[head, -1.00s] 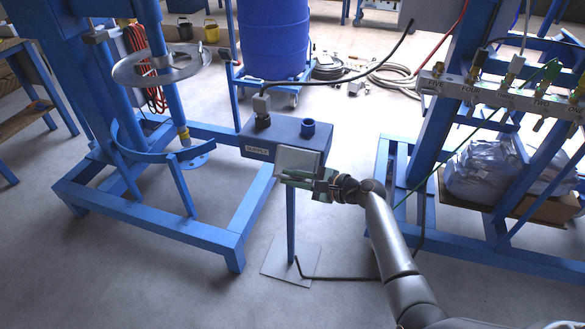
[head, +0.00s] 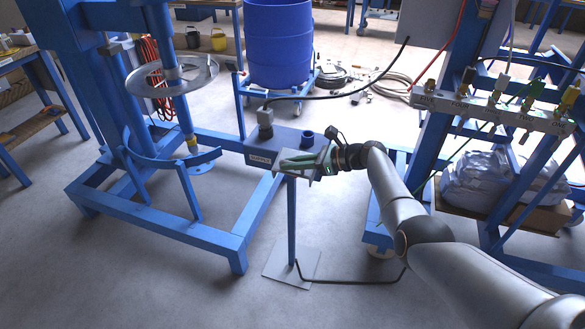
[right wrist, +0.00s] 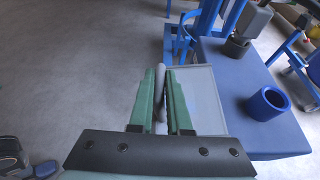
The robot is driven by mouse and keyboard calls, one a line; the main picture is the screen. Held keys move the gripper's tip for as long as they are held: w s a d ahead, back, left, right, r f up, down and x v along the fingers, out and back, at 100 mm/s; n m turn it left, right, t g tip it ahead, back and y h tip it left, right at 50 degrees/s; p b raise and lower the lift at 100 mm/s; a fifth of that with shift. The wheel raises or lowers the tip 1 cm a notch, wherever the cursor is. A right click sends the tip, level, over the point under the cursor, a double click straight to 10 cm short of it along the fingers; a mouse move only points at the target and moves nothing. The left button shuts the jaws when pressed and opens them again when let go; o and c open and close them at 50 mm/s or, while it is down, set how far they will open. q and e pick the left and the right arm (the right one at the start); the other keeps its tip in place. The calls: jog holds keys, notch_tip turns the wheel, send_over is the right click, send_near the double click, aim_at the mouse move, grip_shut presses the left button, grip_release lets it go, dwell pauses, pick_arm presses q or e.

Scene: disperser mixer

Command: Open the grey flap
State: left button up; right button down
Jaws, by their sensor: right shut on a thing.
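The grey flap (head: 313,174) is on the near side of the blue box (head: 262,158), which stands on a post. In the head view the flap sticks out from the box, tilted away from its front face, with my gripper partly covering it. In the right wrist view the flap (right wrist: 200,100) is a pale plate beside the box top. My right gripper (head: 286,163) is shut on the flap's outer edge. Its green fingers (right wrist: 160,88) lie on either side of that edge. My left gripper is not in view.
A blue cup-like knob (right wrist: 267,103) and a grey connector with a black cable (head: 265,120) sit on the box. The blue mixer frame (head: 215,238) stands left, and a rack with a valve bar (head: 490,110) right. Floor in front is mostly clear.

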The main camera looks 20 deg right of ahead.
jog(key=shift+r, duration=0.15)
dwell(0.5)
jog(key=c, duration=0.9)
grip_release()
jog(key=shift+w, duration=0.1)
jog(key=shift+d, duration=0.1)
jog(key=shift+d+r, duration=0.15)
jog(key=p+v, duration=0.3)
jog(key=v, duration=0.9)
